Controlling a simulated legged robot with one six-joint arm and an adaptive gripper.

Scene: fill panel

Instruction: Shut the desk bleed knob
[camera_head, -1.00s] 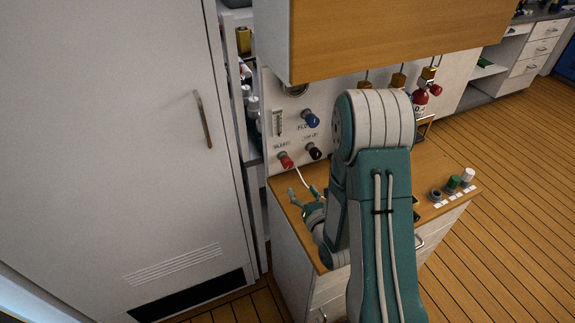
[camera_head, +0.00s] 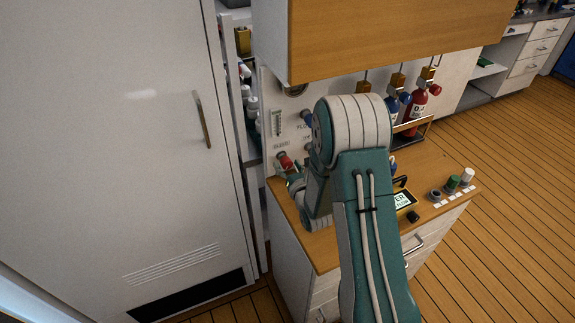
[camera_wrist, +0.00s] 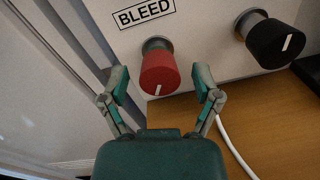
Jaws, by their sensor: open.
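The red bleed knob (camera_wrist: 160,74) sticks out of the white panel under a "BLEED" label (camera_wrist: 143,13), with a white mark on its face. It also shows in the head view (camera_head: 285,162), partly covered by my gripper. My gripper (camera_wrist: 162,82) is open, with one finger on each side of the knob. The fingertips sit beside the knob with small gaps showing; whether they reach around its full depth I cannot tell.
A black knob (camera_wrist: 275,42) is on the panel to the right of the red one. A white hose (camera_wrist: 232,148) runs down onto the wooden desk (camera_wrist: 270,115). A blue knob (camera_head: 307,118) sits higher on the panel.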

